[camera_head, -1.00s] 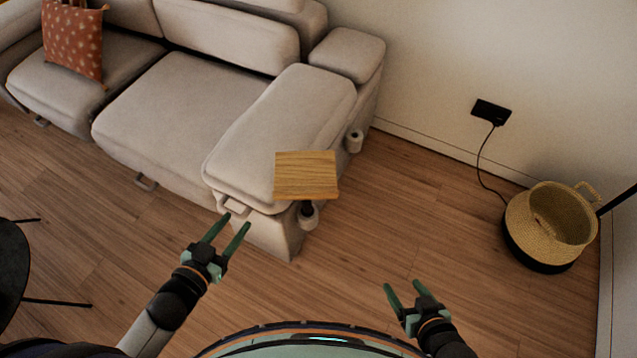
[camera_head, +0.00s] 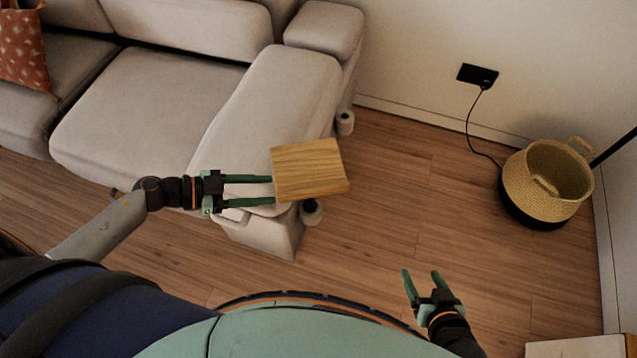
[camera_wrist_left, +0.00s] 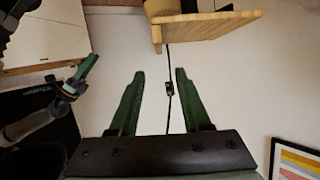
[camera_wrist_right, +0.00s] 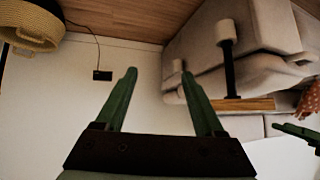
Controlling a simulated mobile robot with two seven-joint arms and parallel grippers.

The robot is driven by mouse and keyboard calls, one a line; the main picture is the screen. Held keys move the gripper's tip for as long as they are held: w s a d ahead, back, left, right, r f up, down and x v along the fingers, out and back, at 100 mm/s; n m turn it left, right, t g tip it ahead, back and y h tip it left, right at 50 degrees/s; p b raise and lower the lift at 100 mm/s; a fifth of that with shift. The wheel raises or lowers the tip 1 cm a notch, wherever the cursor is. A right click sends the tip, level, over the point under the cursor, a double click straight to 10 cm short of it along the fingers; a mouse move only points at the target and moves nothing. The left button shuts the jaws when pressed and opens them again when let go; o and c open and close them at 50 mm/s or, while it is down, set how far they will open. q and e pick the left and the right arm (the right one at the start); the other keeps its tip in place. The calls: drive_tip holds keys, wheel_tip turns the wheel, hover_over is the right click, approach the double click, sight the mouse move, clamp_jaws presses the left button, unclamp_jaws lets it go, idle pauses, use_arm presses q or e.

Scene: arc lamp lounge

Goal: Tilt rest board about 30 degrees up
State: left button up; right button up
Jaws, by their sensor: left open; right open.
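The rest board (camera_head: 308,168) is a square wooden board at the front end of the sofa's armrest. It shows edge-on in the right wrist view (camera_wrist_right: 245,104) and at the top of the left wrist view (camera_wrist_left: 212,27). My left gripper (camera_head: 273,190) is open, with its fingertips at the board's left edge in the head view; I cannot tell whether they touch it. In the left wrist view the space between its fingers (camera_wrist_left: 158,75) is empty, the board lying beyond. My right gripper (camera_head: 420,274) is open and empty, apart from the board over the floor.
The beige sofa (camera_head: 150,105) fills the upper left, with an orange cushion (camera_head: 22,52) on it. A woven basket (camera_head: 548,180) stands at right by the wall, near a black outlet (camera_head: 477,75) with a cord. The wooden floor between sofa and basket is clear.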

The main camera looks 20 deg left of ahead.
sight(312, 190)
use_arm(q)
drive_tip(key=x, duration=0.4)
drive_tip(key=b+x, duration=0.1)
drive_tip(key=x, duration=0.7)
drive_tip(key=shift+d+f+b, duration=0.15)
drive_tip(key=shift+f+b, duration=0.2)
drive_tip(key=shift+b, duration=0.05)
clamp_jaws()
idle(0.9)
